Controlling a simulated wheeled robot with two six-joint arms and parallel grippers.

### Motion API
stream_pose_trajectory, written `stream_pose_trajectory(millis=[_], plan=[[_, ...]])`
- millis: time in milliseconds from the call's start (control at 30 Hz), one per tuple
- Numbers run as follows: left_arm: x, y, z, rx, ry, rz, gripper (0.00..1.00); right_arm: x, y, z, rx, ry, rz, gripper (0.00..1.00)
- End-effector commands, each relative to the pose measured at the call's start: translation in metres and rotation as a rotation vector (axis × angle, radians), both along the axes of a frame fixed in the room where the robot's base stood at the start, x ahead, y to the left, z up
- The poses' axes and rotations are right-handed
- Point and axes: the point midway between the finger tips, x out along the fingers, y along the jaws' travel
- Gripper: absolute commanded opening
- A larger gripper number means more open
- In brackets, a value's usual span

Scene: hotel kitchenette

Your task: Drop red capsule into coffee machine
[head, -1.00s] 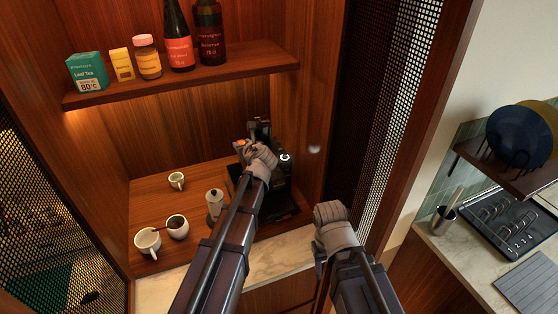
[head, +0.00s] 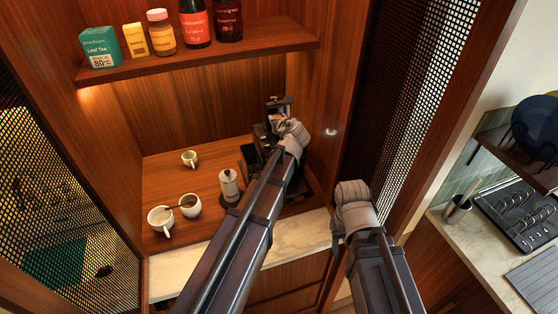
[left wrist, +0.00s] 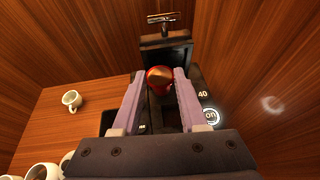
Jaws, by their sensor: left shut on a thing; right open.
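The red capsule (left wrist: 160,79) is pinched between the fingertips of my left gripper (left wrist: 159,85) in the left wrist view. The dark coffee machine (head: 256,152) stands at the back right of the cabinet counter. Its raised lid (head: 278,106) stands up at the back, and also shows behind the capsule in the left wrist view (left wrist: 166,50). My left gripper (head: 281,130) is over the machine's top, in front of the lid; the opening below is mostly hidden. My right gripper (head: 351,192) hangs empty outside the cabinet front; its fingers are largely hidden.
A shelf (head: 200,58) with bottles and boxes runs above. The cabinet's right wall is close to the machine.

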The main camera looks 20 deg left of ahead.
Motion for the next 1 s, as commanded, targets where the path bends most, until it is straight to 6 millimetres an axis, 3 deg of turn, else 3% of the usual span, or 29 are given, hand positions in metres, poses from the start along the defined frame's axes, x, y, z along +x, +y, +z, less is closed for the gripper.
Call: stream_pose_trajectory(millis=[33,200,567,600,900,1000], plan=[[0.000,0.000,-0.013,0.000,0.000,0.000,0.00,0.000,0.000,-0.013,0.000,0.000,0.000,0.50],[0.000,0.000,-0.030,0.000,0.000,-0.001,0.00,0.000,0.000,-0.030,-0.001,0.000,0.004,0.50],[0.000,0.000,-0.034,0.000,0.000,-0.001,0.00,0.000,0.000,-0.034,-0.001,0.000,0.007,0.50],[0.000,0.000,-0.034,0.000,0.000,-0.001,0.43,0.000,0.000,-0.034,-0.001,0.000,0.007,0.50],[0.000,0.000,-0.034,0.000,0.000,-0.001,0.77,0.000,0.000,-0.034,-0.001,0.000,0.007,0.50],[0.000,0.000,-0.034,0.000,0.000,-0.001,0.77,0.000,0.000,-0.034,-0.001,0.000,0.007,0.50]])
